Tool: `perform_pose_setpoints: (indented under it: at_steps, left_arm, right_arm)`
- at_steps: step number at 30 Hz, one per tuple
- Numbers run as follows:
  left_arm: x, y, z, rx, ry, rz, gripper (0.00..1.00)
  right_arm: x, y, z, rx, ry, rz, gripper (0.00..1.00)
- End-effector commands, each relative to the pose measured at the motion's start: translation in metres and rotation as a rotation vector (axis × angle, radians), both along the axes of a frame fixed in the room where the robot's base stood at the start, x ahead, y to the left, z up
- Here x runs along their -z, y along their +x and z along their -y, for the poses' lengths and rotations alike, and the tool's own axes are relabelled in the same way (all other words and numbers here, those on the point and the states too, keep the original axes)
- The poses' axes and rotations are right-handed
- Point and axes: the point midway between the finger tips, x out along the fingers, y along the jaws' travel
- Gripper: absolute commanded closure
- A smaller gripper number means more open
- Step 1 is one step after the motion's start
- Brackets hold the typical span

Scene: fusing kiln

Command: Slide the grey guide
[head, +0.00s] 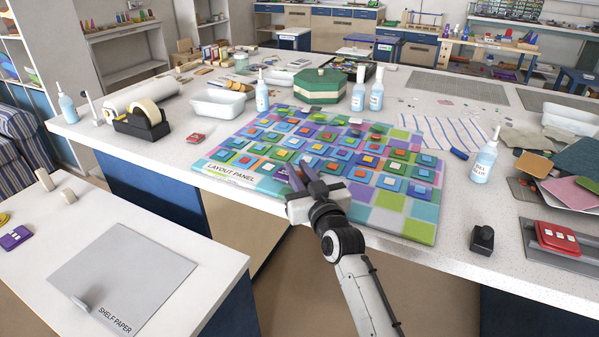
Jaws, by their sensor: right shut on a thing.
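My right gripper (301,169) is over the front edge of the layout panel (410,226), its fingers pointing away toward the rows of coloured tiles. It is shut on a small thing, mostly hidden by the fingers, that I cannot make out. A grey flat base (560,262) lies at the right end of the table, with a red block (557,237) on it. It may be the grey guide, but I cannot tell for sure. My right gripper is well to its left and apart from it. My left gripper is not in view.
A tape dispenser (142,121), a white tub (218,103), a green octagonal box (320,86) and several bottles stand behind the panel. A black knob-like thing (482,239) and a bottle (484,160) stand to its right. Shelf paper (125,275) lies on the near-left table.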

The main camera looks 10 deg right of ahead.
Motion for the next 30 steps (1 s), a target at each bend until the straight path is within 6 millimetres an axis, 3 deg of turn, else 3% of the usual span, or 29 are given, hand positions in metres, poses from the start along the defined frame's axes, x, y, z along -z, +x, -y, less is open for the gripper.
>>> perform_pose_setpoints:
  at_steps: [9, 10, 13, 23, 30]
  left_arm:
    - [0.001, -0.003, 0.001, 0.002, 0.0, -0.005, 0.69]
    - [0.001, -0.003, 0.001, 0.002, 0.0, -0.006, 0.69]
    - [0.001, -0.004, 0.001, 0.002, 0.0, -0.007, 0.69]
    - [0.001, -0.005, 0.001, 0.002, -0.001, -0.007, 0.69]
    - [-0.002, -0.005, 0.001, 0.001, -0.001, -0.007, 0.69]
  right_arm:
    - [-0.001, 0.001, -0.001, 0.0, 0.0, 0.003, 1.0]
    - [-0.001, 0.001, -0.001, 0.0, 0.0, 0.003, 0.81]
    - [-0.001, 0.001, -0.001, 0.0, 0.0, 0.003, 0.64]
    - [-0.003, 0.001, 0.0, 0.0, 0.0, 0.002, 0.64]
    - [-0.041, 0.001, 0.0, 0.001, 0.003, 0.007, 0.64]
